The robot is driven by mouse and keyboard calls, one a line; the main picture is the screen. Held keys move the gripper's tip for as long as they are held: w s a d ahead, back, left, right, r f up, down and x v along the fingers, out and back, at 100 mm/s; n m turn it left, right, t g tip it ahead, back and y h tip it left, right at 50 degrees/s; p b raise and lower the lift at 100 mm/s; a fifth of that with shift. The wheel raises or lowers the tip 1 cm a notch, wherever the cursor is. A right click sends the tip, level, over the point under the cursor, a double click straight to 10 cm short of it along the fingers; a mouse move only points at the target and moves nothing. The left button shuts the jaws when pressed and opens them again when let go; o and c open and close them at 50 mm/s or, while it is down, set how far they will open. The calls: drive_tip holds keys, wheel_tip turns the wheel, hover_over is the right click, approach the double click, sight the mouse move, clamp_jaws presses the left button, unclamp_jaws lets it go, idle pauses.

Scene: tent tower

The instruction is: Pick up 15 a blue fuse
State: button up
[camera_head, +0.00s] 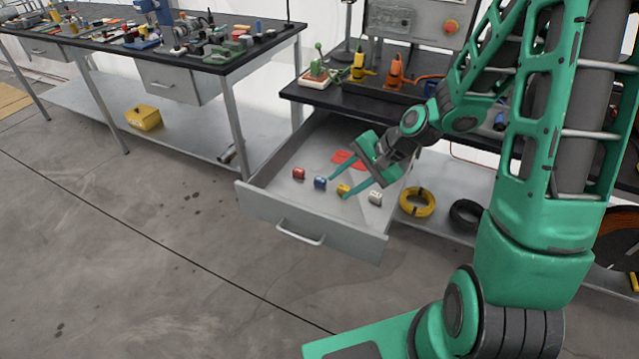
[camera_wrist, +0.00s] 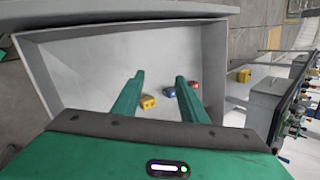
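The blue fuse (camera_head: 320,183) lies on the floor of the open drawer (camera_head: 304,238), between a red fuse (camera_head: 298,174) and a yellow fuse (camera_head: 343,189). My gripper (camera_head: 340,186) is open and empty, reaching down into the drawer from the right. In the wrist view, the blue fuse (camera_wrist: 169,92) shows between the two fingers (camera_wrist: 160,76), close to the right one. The yellow fuse (camera_wrist: 148,102) also shows between them.
A white fuse (camera_head: 375,197) lies at the right of the row. A red flat item (camera_head: 348,160) lies farther back in the drawer. Drawer walls surround the fuses. The black worktop (camera_head: 330,97) with tools stands behind, and yellow (camera_head: 417,209) and black coils lie to the right.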

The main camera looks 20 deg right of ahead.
sight(320, 179)
drive_tip(key=w+f+m, duration=0.1)
drive_tip(key=f+m+t+y, duration=0.1)
drive_tip(key=m, duration=0.1)
drive_tip(key=w+f+m+y, duration=0.1)
drive_tip(key=m, duration=0.1)
drive_tip(key=shift+w+a+f, duration=0.15)
drive_tip(key=shift+w+f, duration=0.1)
drive_tip(key=shift+w, duration=0.1)
drive_tip(key=w+m+t, duration=0.1)
drive_tip(key=m, duration=0.1)
drive_tip(key=w+d+f+m+t+y, duration=0.1)
drive_tip(key=m, duration=0.2)
drive_tip(key=w+f+m+t, duration=0.1)
drive_tip(key=m, duration=0.2)
drive_tip(key=shift+w+d+f, duration=0.15)
drive_tip(key=shift+d, duration=0.25)
drive_tip(key=m, duration=0.1)
drive_tip(key=w+d+m+t, duration=0.1)
drive_tip(key=shift+f+m+t, duration=0.25)
drive_tip(key=shift+m+t, duration=0.05)
drive_tip(key=shift+x, duration=3.75)
drive_tip(key=shift+r, duration=0.15)
clamp_jaws()
